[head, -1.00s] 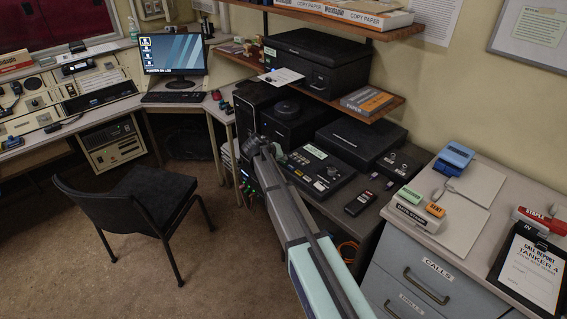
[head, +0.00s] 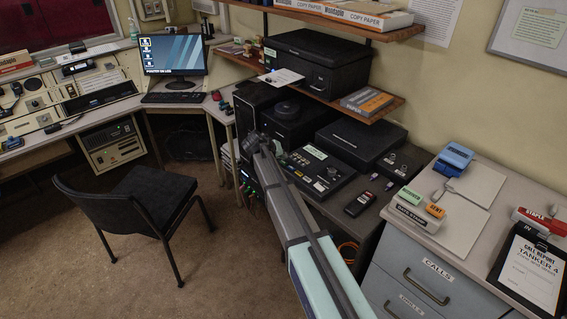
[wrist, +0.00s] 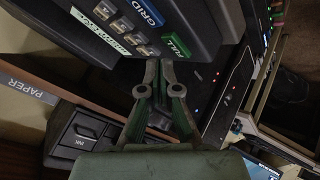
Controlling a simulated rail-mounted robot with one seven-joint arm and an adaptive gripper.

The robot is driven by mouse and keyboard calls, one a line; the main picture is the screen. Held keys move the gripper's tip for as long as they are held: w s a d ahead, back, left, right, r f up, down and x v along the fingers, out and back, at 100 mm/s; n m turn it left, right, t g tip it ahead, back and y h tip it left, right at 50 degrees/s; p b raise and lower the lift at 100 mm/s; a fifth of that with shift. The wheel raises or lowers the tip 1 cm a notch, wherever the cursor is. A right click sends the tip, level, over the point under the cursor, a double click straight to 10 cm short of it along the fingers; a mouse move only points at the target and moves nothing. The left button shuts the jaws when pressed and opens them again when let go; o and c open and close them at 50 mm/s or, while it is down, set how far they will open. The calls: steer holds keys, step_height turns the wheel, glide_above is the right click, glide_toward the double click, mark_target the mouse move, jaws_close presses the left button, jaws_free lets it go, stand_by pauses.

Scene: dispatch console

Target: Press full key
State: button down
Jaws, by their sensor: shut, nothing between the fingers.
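A dark console panel fills the top of the wrist view (wrist: 120,35); it also shows in the head view, beyond my arm on the dark desk (head: 318,172). The green key (wrist: 176,46), whose tilted lettering looks like FULL, sits near the panel's lower right corner. A blue GRID key (wrist: 148,12) is above it to the left. My gripper (wrist: 160,64) is shut and empty, its fingertips just below the green key in the picture. I cannot tell whether they touch it. In the head view my arm hides the fingers.
Several small grey keys (wrist: 122,27) line the panel beside a pale label strip. In the head view, a black box (head: 361,140) stands behind the panel and a handset (head: 360,204) lies to its right. A shelf (head: 335,92) overhangs the desk. A black chair (head: 140,205) stands left.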

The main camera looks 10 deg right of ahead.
mark_target(282, 163)
steer(key=shift+r+p, duration=0.65)
steer(key=shift+r, duration=1.85)
